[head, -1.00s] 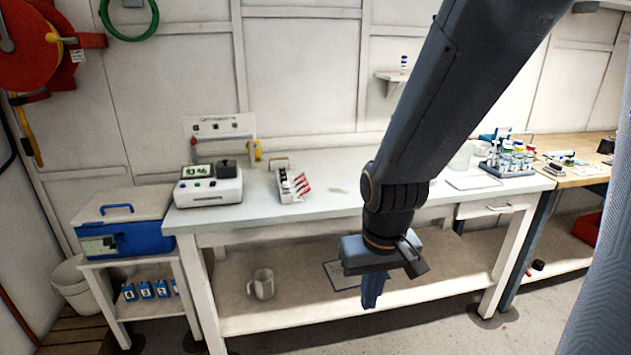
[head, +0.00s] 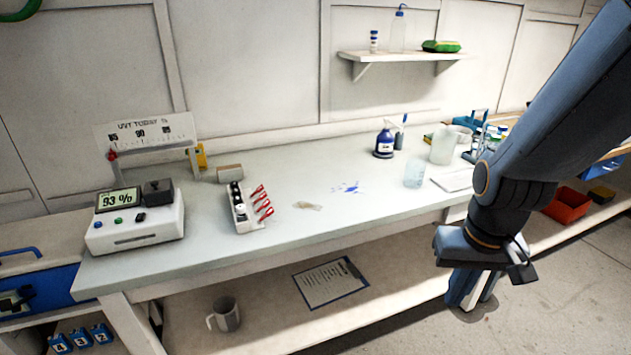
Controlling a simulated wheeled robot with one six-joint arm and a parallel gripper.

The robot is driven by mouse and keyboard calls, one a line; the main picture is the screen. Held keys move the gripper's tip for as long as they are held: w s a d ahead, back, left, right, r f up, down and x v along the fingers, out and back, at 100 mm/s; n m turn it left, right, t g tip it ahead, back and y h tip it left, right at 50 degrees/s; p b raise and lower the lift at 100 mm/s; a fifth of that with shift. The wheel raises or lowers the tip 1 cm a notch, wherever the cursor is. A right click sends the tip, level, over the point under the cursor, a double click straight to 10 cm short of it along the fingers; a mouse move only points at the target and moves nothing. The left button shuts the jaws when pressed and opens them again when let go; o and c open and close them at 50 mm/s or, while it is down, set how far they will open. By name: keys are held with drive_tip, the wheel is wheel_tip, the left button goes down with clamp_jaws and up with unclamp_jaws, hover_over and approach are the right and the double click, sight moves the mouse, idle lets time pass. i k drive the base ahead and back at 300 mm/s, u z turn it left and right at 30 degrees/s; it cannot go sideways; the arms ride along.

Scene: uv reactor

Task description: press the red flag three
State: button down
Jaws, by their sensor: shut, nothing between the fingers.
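A narrow white block (head: 244,222) with dark round tops in a row sits on the bench, left of the middle. Several red flags (head: 262,202) stick out from its right side. I cannot read any numbers on them, so I cannot tell which is flag three. My gripper (head: 470,292) hangs pointing down in front of the bench at the right, well apart from the flags. Its fingers are shut and empty.
A white meter (head: 134,222) reading 93 % stands left of the block, with a scale sign (head: 150,131) behind. A blue bottle (head: 384,144) and beakers (head: 414,174) stand farther right. Bench top (head: 330,215) between is mostly clear, with stains.

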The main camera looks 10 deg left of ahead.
sight(264, 195)
drive_tip(key=z, duration=0.1)
drive_tip(key=i, duration=0.7)
drive_tip(key=u, duration=0.6)
drive_tip(key=i, duration=0.55)
drive_tip(key=u, duration=0.55)
